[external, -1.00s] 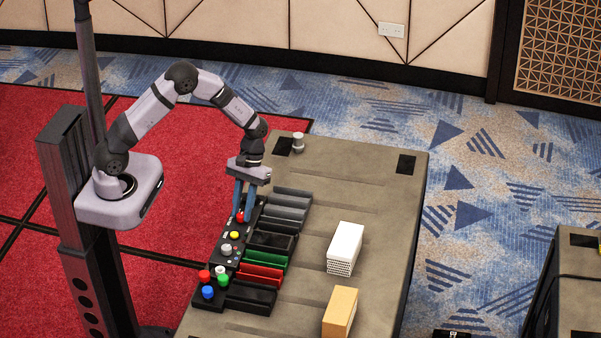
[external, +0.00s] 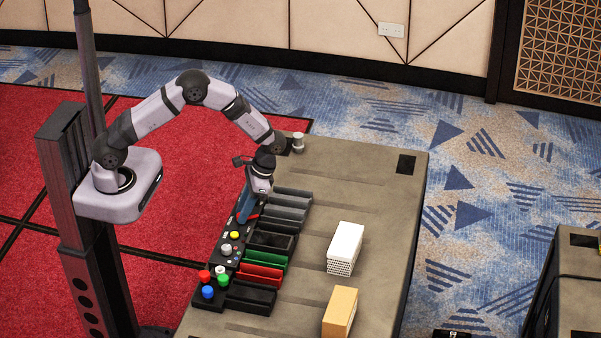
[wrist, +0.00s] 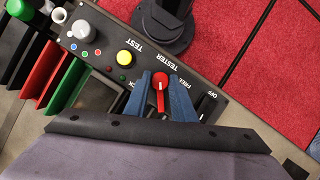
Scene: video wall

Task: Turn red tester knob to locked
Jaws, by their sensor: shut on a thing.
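The red tester knob (wrist: 160,86) sits on the dark tester panel (wrist: 205,75), with its white pointer line showing in the wrist view. My gripper (wrist: 160,82) has its two blue fingers on either side of the knob and is shut on it. The labels "TESTER" and "FREE" show beside it, and a partly covered label ends in "CK". In the external view my gripper (external: 241,218) reaches down to the far end of the panel, its fingers hiding most of the knob.
A yellow button (wrist: 125,58) and a grey knob (wrist: 83,31) are on the same panel. Black, green and red trays (external: 262,273) line its right side. A white box (external: 345,247) and a tan box (external: 340,311) stand on the table. The right side of the table is mostly clear.

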